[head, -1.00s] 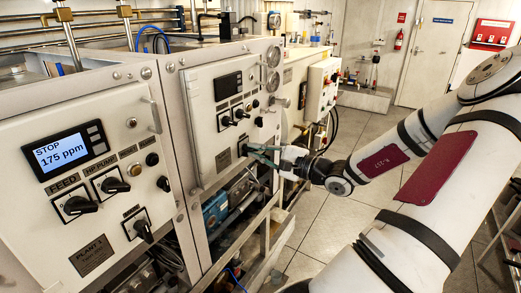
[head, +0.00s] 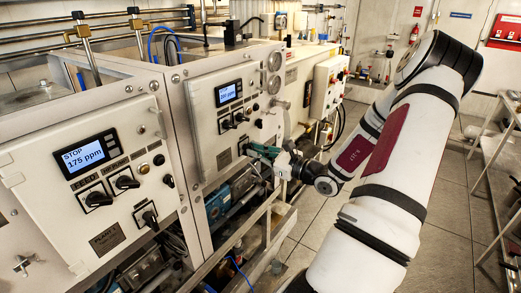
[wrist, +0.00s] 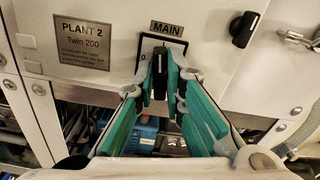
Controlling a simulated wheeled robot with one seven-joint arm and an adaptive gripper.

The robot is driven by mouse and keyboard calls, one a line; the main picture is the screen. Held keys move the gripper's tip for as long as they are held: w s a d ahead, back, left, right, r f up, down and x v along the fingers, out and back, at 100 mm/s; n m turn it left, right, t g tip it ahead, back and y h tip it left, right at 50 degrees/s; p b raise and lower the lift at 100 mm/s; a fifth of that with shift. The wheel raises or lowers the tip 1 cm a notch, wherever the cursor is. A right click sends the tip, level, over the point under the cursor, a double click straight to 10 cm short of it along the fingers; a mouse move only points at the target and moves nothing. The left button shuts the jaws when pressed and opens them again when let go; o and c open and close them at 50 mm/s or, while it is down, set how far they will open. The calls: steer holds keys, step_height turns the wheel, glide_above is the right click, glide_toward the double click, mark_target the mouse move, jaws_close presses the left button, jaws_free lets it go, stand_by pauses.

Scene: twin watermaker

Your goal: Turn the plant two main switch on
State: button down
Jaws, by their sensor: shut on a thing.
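The plant two main switch (wrist: 159,66) is a black rotary knob below the MAIN label on the PLANT 2 panel (head: 205,135). In the wrist view it stands upright, with a 0 mark visible at its left. My gripper (wrist: 161,80) has its green-lined fingers on either side of the knob, shut on it. In the head view my gripper (head: 252,150) reaches the panel's lower right and hides the switch. The plant two display (head: 229,92) is lit blue with a small ppm reading. The PLANT 2 nameplate (wrist: 82,42) is left of the switch.
The plant one panel (head: 30,150), at left, has a lit display (head: 82,153) reading STOP, 175 ppm, and several black knobs. Another black knob (wrist: 243,29) is right of the main switch. Metal frame rails lie below the panels. The floor (head: 440,200) at right is open.

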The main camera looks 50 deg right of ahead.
steer(key=shift+m+p, duration=0.4)
steer(key=shift+m, duration=0.7)
steer(key=c, duration=1.7)
jaws_free()
steer(key=shift+o, duration=0.2)
steer(key=shift+s, duration=0.1)
steer(key=s, duration=1.1)
steer(key=shift+s+d, duration=0.4)
steer(key=shift+d, duration=0.05)
